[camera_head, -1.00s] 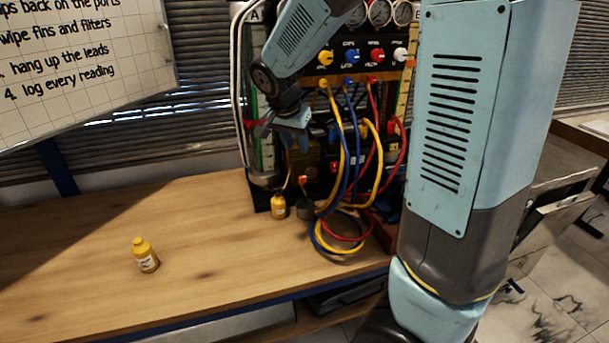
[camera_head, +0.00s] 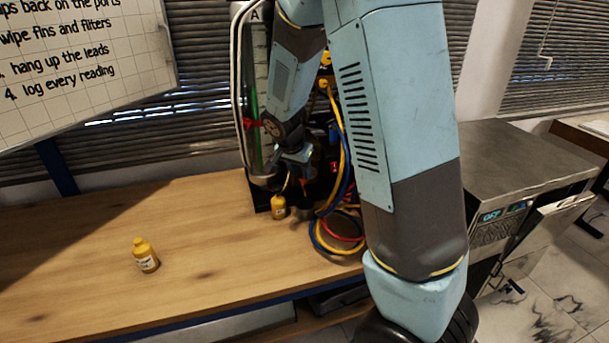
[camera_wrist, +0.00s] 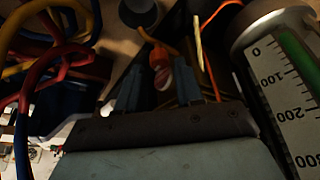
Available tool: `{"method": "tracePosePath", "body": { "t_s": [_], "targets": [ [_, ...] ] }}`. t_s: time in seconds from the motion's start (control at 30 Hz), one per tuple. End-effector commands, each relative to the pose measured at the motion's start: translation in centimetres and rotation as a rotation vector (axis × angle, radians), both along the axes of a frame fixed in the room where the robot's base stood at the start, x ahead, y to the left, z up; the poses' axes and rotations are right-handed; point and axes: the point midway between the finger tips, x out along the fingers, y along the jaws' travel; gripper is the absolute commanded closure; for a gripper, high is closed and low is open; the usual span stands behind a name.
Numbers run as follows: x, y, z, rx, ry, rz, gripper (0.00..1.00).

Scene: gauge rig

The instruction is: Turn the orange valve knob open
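In the wrist view, a small orange knob-like part (camera_wrist: 158,57), with a red and white piece beside it, shows between the two fingers of my gripper (camera_wrist: 158,86). The fingers stand apart, one on each side of it. I cannot tell whether they touch it. In the head view my gripper (camera_head: 302,178) is low in front of the rig, near the glass cylinder's foot. My wrist and arm hide the orange knob and most of the rig's panel there.
A graduated cylinder (camera_wrist: 284,75) stands close on the right in the wrist view. Red, blue and yellow leads (camera_head: 339,222) hang and coil beside my gripper.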

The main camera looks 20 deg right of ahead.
Motion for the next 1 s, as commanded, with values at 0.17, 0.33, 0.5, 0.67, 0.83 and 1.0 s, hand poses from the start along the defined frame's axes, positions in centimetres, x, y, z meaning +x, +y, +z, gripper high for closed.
{"method": "tracePosePath", "body": {
  "t_s": [0.17, 0.33, 0.5, 0.67, 0.83, 1.0],
  "targets": [
    [0.5, -0.5, -1.6, -0.001, 0.001, -0.001, 0.64],
    [0.6, -0.7, -2.2, -0.001, 0.001, 0.0, 0.64],
    [0.7, -0.7, -2.3, 0.0, 0.0, 0.0, 0.64],
    [0.7, -0.7, -2.3, 0.0, 0.0, -0.001, 0.7],
    [0.7, -0.7, -2.3, 0.0, 0.0, -0.001, 0.86],
    [0.7, -0.7, -2.2, 0.0, 0.0, -0.001, 1.0]
  ]
}}
